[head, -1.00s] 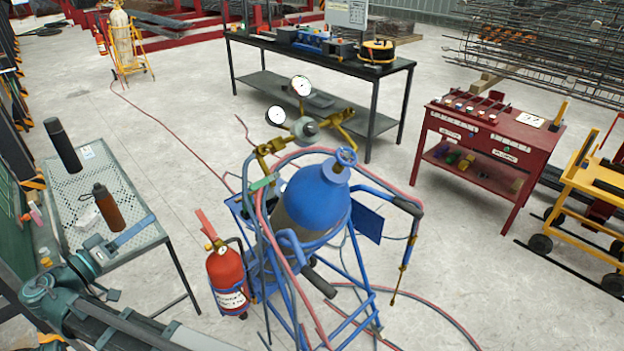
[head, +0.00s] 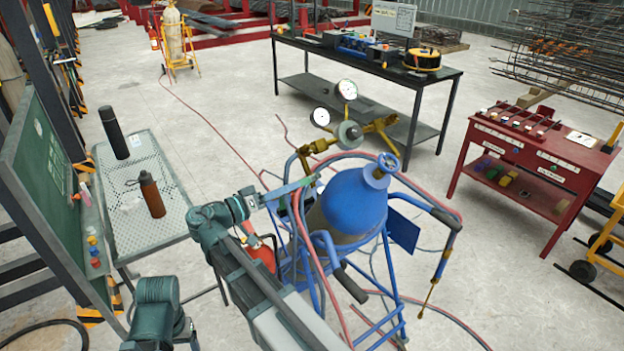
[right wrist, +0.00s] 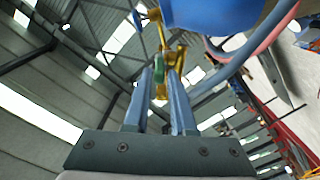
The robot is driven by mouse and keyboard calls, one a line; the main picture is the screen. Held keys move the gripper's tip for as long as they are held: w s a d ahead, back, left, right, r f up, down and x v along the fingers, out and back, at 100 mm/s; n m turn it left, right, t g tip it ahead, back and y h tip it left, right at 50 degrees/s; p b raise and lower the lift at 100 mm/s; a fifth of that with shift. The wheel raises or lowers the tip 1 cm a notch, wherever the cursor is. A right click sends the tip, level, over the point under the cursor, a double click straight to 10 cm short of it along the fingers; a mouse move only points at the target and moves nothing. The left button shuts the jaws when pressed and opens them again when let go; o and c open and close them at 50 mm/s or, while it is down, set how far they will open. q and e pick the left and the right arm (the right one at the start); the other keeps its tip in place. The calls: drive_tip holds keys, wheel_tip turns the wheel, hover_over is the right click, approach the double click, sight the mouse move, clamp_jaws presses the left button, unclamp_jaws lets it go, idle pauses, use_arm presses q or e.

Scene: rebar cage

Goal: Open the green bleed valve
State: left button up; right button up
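The green bleed valve handle (head: 301,187) sits low on the brass fitting (head: 318,147) beside the blue gas cylinder (head: 353,203). In the right wrist view the green handle (right wrist: 161,62) shows at the gap between the fingertips, near brass parts. My right gripper (head: 284,193) reaches from the left to the handle. In the right wrist view its two grey-blue fingers (right wrist: 160,76) stand apart with a clear gap. I cannot tell whether they touch the handle. My left gripper is out of view.
Two gauges (head: 347,90) sit above the fitting. Red and blue hoses (head: 298,225) hang close to the gripper. A fire extinguisher (head: 262,254) is partly hidden behind my arm. A perforated table (head: 172,203) with bottles stands left. A red workbench (head: 535,150) stands right.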

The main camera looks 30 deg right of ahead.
sight(308, 180)
drive_tip(key=d, duration=0.7)
drive_tip(key=shift+w, duration=0.3)
clamp_jaws()
idle(1.1)
